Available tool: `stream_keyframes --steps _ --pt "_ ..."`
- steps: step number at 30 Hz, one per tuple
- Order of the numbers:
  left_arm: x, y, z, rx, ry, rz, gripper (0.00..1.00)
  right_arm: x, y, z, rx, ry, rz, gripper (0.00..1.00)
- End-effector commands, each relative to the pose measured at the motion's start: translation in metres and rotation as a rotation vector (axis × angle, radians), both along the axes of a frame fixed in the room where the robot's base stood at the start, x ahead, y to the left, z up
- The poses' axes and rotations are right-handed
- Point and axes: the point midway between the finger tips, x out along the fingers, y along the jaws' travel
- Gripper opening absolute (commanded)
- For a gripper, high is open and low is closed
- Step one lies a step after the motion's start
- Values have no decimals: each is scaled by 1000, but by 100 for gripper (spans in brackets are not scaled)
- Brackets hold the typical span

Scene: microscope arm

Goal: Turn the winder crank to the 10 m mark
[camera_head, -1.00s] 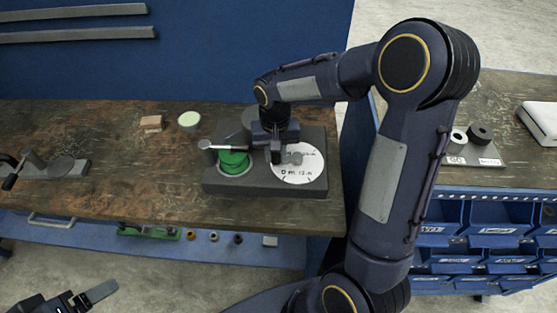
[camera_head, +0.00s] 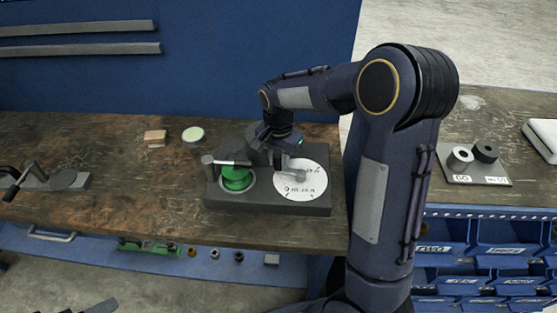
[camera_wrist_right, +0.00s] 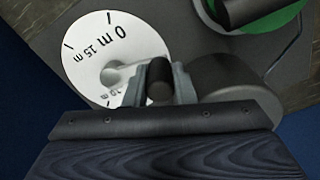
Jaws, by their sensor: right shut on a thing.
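The winder is a dark grey block (camera_head: 222,202) near the front right of the wooden bench. It carries a green spool (camera_head: 237,180) on its left and a white dial (camera_head: 312,184) on its right. In the right wrist view the dial (camera_wrist_right: 92,58) reads "0 m" and "15 m"; another mark is partly covered. A grey hub (camera_wrist_right: 112,75) sits on the dial, with a short arm towards my fingers. My right gripper (camera_head: 283,158) is shut on the dark crank knob (camera_wrist_right: 160,86) beside the dial. Only a finger of my left gripper (camera_head: 102,306) shows at the bottom edge.
A wooden block (camera_head: 155,138) and a pale green-topped disc (camera_head: 193,134) lie behind the winder. A dark crank device (camera_head: 62,180) stands at the bench's left. A plate with two cylinders (camera_head: 478,165) is on the right bench, above blue bins (camera_head: 440,235).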

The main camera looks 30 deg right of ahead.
Motion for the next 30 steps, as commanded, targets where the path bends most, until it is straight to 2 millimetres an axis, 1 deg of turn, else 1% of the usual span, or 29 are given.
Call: stream_keyframes --steps 11,12,17,30 --pt "0 0 0 0 0 0 80 1 0 1 0 -5 -4 0" --pt "0 0 0 0 0 0 80 1 0 1 0 -5 -4 24" --pt "0 0 0 0 0 0 80 1 0 1 0 -4 -4 45" --pt "0 0 0 0 0 0 80 1 0 0 1 -4 -2 45"
